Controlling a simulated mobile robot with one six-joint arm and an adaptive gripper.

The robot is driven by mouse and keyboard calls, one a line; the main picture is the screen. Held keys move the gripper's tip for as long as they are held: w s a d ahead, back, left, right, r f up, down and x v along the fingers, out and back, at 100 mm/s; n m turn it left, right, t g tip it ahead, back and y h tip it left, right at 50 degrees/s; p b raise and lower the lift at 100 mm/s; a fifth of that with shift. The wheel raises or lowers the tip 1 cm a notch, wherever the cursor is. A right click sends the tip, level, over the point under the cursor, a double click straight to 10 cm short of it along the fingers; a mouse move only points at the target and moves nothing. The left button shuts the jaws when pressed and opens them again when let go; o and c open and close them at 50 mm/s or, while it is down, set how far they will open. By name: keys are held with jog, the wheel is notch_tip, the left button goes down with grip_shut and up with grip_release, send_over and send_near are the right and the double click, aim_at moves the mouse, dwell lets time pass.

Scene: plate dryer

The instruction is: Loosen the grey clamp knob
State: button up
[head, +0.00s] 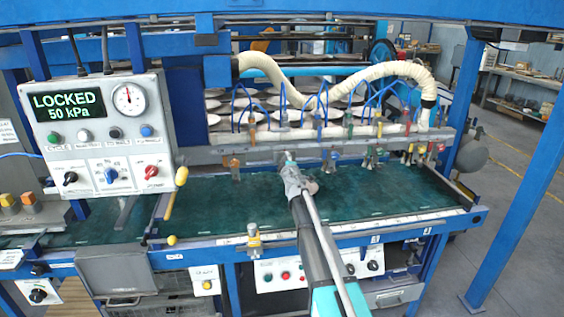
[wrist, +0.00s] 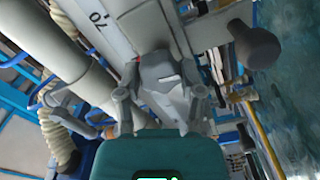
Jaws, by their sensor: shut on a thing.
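The grey clamp knob (wrist: 166,76) shows in the wrist view as a lobed grey piece against the pale rail. My gripper (wrist: 160,97) is shut on it, with one finger on either side. In the head view my gripper (head: 290,168) reaches the front of the rail near its middle, above the green bed. There my gripper hides most or all of the grey knob. I cannot tell how far the knob is turned.
A dark round knob (wrist: 257,47) shows in the wrist view. The panel display (head: 68,106) reads LOCKED, 50 kPa. The green bed (head: 400,195) is clear.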

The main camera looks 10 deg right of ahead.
jog(key=n, duration=0.3)
jog(key=shift+n, duration=0.3)
jog(key=shift+f+n, duration=0.1)
jog(key=shift+n, duration=1.8)
jog(key=o, duration=1.2)
jog(key=shift+c, duration=0.2)
jog(key=shift+s, duration=0.1)
jog(key=s, duration=1.2)
